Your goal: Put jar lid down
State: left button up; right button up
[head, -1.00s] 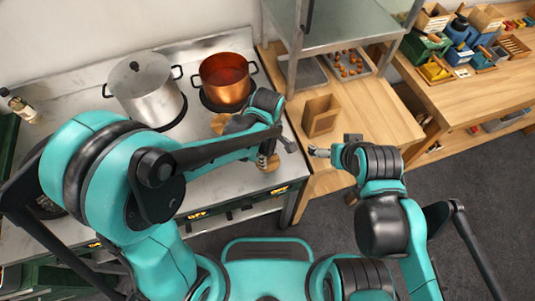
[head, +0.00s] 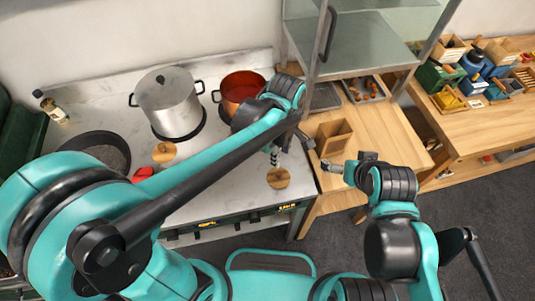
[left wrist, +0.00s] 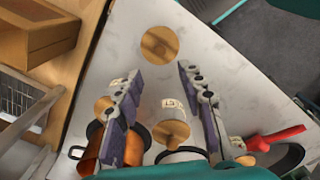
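A round wooden jar lid (head: 278,179) lies on the pale counter near its front right corner. In the left wrist view the lid (left wrist: 159,45) shows whole, beyond the fingertips, with nothing gripping it. My left gripper (head: 277,153) is just above and behind the lid in the head view. Its two fingers (left wrist: 155,85) are spread and empty in the left wrist view.
A steel pot (head: 168,103) and a copper pot (head: 240,92) stand at the back. A dark pan (head: 96,149) with a red handle is on the left. A wooden box (head: 334,139) stands on the wooden table to the right. The counter around the lid is clear.

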pick_arm(q)
jog(key=s+a+r+m+t, duration=0.2)
jog(key=a+m, duration=0.4)
jog(key=a, duration=0.3)
jog(key=s+a+r+m+t, duration=0.3)
jog(key=a+m+t, duration=0.2)
jog(key=a, duration=0.4)
jog(key=shift+r+m, duration=0.15)
jog(key=shift+m, duration=0.65)
